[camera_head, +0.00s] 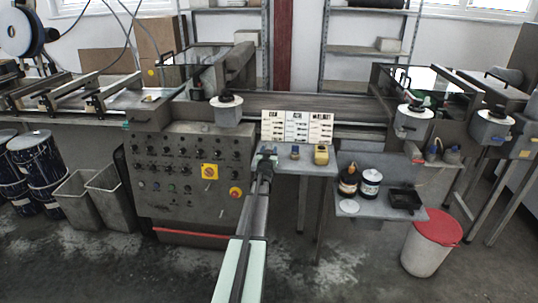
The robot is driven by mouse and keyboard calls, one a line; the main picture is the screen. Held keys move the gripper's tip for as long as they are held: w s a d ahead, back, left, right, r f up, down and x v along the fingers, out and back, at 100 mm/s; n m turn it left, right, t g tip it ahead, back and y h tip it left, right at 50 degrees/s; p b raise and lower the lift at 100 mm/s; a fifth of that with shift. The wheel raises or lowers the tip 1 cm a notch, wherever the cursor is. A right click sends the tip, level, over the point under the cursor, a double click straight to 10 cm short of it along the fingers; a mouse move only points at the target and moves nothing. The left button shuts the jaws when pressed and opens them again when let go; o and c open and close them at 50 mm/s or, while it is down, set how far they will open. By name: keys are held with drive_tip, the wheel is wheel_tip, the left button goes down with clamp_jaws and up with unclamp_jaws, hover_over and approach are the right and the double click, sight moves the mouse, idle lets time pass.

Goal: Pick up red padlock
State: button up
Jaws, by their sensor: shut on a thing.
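My gripper (265,156) is at the left end of a small grey-blue shelf (306,168), below the posted sheets. It is small and dark in this view. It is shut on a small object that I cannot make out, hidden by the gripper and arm. No red padlock shows clearly. To the right of my gripper on the shelf stand a small dark blue and tan item (295,152) and a yellow item (321,154), both apart from it.
A control panel (185,165) with knobs stands left of my arm. A lower shelf to the right holds a brown bottle (348,181), a white-and-dark can (370,183) and a black tray (404,200). A red-lidded bin (430,243) stands on the floor.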

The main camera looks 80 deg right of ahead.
drive_tip(key=c, duration=0.5)
drive_tip(key=shift+r, duration=0.1)
drive_tip(key=shift+c, duration=0.2)
